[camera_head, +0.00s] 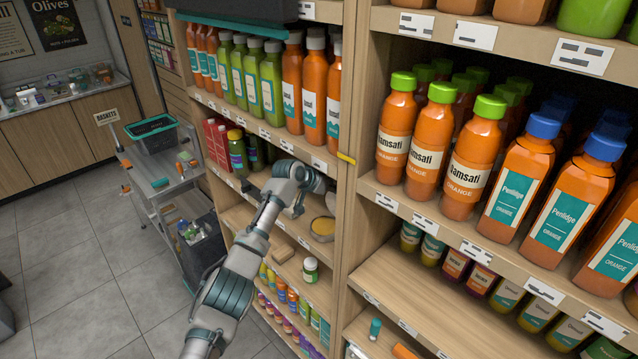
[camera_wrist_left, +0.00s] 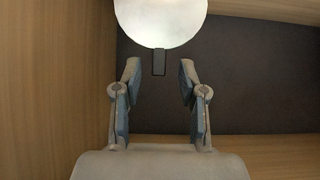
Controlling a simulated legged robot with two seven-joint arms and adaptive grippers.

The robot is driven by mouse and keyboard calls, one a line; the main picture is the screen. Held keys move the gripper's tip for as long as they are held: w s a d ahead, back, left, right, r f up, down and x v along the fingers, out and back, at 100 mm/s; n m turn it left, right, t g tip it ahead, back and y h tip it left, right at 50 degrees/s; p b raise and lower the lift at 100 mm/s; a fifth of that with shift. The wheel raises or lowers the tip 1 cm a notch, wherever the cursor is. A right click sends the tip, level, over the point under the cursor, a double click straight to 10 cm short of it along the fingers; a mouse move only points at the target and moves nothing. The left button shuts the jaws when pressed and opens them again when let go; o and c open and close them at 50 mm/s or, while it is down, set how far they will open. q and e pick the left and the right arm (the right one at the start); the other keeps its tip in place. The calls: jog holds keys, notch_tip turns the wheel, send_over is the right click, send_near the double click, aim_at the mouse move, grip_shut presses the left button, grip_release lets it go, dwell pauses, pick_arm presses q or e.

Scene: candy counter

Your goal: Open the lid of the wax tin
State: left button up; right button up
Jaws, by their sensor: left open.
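In the head view, a round, shallow tin (camera_head: 323,227) with a tan-yellow face and grey rim sits on the middle shelf. A tan upright shape stands behind it; I cannot tell whether it is the raised lid. My left gripper (camera_head: 298,208) is beside the tin, to its left, its fingers partly hidden by my arm. In the left wrist view, my gripper (camera_wrist_left: 160,68) is open. A pale round disc (camera_wrist_left: 160,20) lies just beyond the fingertips, cut by the top edge. Its small dark tab (camera_wrist_left: 158,62) is between the fingertips, with gaps on both sides. My right gripper is not in view.
Juice bottles (camera_head: 305,90) fill the shelf above, close over my wrist. A wooden upright (camera_head: 350,190) stands right of the tin. A jar (camera_head: 310,270) stands on the shelf below. A grey cart (camera_head: 165,190) stands at the left. The shelf right of the upright has free room.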

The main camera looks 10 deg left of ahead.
pick_arm(q)
jog(key=v, duration=1)
jog(key=shift+s+a, duration=0.25)
jog(key=shift+a, duration=0.1)
jog(key=shift+d, duration=0.1)
